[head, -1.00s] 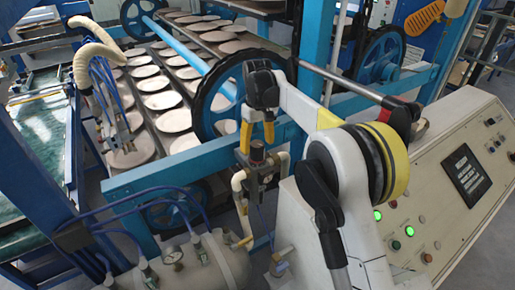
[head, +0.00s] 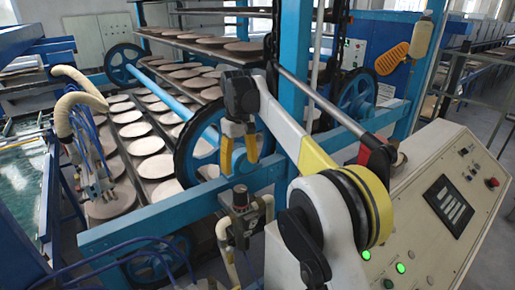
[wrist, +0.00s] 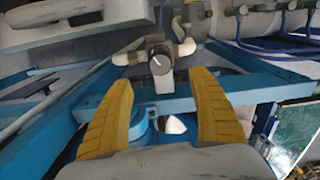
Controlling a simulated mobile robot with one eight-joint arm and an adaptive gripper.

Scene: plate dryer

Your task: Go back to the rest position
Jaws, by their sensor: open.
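My gripper (head: 240,158) hangs fingers-down at the end of my arm in the head view, in front of the large dark-rimmed wheel of the plate dryer. In the wrist view its two yellow fingers (wrist: 164,118) are spread apart with nothing held between them. Beyond the fingertips in that view is a grey pressure regulator (wrist: 160,62) with a knob and white pipe elbows. The same regulator (head: 240,212) stands below my gripper in the head view, apart from it.
A blue frame rail (head: 130,226) runs close behind my gripper. Rows of round plates (head: 146,146) lie on the dryer racks. A control panel (head: 450,205) with lit green buttons stands at the right. A cream hose (head: 80,85) with suction tools is at the left.

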